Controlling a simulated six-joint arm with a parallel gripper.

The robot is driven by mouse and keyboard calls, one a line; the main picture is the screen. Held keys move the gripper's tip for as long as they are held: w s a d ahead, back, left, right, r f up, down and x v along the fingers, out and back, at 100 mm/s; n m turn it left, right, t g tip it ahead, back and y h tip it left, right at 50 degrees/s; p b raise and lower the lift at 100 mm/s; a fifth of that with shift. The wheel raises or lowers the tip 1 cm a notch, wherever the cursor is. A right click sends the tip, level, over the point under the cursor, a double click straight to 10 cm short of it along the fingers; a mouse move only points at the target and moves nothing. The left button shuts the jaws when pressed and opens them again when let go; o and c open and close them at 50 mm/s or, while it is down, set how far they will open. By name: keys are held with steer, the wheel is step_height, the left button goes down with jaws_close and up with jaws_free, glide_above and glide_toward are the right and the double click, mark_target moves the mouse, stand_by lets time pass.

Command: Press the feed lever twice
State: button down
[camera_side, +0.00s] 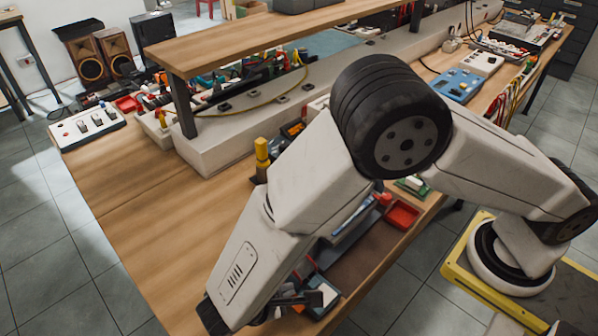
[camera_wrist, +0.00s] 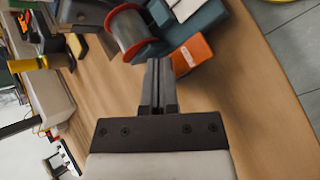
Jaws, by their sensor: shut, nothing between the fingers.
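In the wrist view a spool with red rims and a grey winding (camera_wrist: 128,32) sits beside a teal device (camera_wrist: 200,28). An orange part (camera_wrist: 192,54) is at the near edge of that device. I cannot tell for sure which part is the feed lever. My gripper (camera_wrist: 159,62) is shut and empty, its fingertips just below the spool and left of the orange part in the picture. I cannot tell whether they touch anything. In the side view my gripper (camera_side: 300,299) is partly hidden by my arm, near the teal device (camera_side: 324,298) at the bench's front edge.
The wooden bench (camera_side: 150,220) is bare at the left. A red tray (camera_side: 402,215) lies near the front edge. A yellow-topped tool (camera_side: 262,155) stands by the pale raised shelf base (camera_side: 215,145). A white panel with switches (camera_side: 88,127) sits at the far left corner.

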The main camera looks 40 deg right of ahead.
steer(key=shift+r, duration=0.35)
steer(key=shift+r, duration=2.45)
steer(key=shift+w+d+r, duration=0.15)
steer(key=shift+w+d, duration=0.05)
steer(key=shift+d, duration=0.3)
steer(key=d+r+m+y, duration=0.2)
steer(key=d+m+y, duration=0.1)
steer(key=d, duration=0.5)
steer(key=d+r+m+t+y, duration=0.1)
steer(key=d+r+m+y, duration=0.2)
steer(key=d, duration=0.4)
steer(key=d+r+m+y, duration=0.2)
steer(key=d+m+y, duration=0.1)
steer(key=d, duration=0.5)
steer(key=shift+w+d+r+m+t, duration=0.3)
steer(key=shift+w+m, duration=0.1)
steer(key=shift+m, duration=0.2)
